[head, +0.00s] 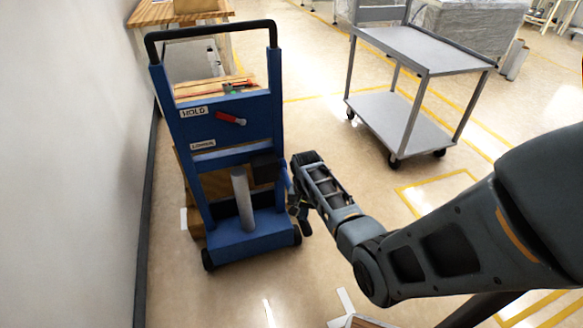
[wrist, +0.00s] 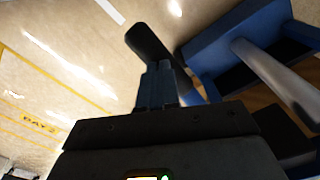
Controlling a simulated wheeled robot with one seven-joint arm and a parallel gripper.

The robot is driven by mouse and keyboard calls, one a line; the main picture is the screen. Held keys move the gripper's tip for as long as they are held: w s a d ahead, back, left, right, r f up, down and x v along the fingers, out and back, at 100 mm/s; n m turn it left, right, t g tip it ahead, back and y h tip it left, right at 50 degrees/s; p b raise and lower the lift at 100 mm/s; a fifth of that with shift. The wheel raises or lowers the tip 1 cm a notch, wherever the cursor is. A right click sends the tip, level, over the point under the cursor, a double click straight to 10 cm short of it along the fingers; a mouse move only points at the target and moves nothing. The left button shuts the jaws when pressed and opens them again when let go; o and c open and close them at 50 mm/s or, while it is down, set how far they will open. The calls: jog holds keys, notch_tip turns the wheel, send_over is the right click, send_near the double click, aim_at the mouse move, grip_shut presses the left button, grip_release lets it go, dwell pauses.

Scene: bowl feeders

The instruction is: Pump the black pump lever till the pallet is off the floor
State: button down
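A blue hand stacker (head: 232,128) with a black top handle stands at left centre, with a grey cylinder (head: 243,200) rising from its base. The black pump lever (wrist: 150,45) shows in the wrist view, slanting from upper left down behind my fingertips. My gripper (head: 292,195) is at the stacker's right side, low down. In the wrist view its fingers (wrist: 165,85) are close together on the lever. A brown wooden load (head: 185,178) shows behind the stacker. Its pallet is mostly hidden, so I cannot tell its height off the floor.
A red lever (head: 231,119) sits by the HOLD label on the stacker, above a second label. A grey two-shelf cart (head: 420,50) stands at the back right. A white wall (head: 70,150) is close on the left. Floor between stacker and cart is clear.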

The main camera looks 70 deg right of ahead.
jog(key=w+d+r+p, duration=0.1)
jog(key=r+p, duration=0.5)
jog(key=r, duration=0.3)
jog(key=w+d+r+p, duration=0.2)
jog(key=r+p, duration=0.4)
jog(key=r, duration=0.4)
jog(key=shift+d, duration=0.3)
notch_tip(320, 180, down, 7)
jog(key=s+a+b, duration=0.1)
jog(key=s+a, duration=0.1)
jog(key=shift+s+a+r, duration=0.2)
jog(key=shift+a, duration=0.15)
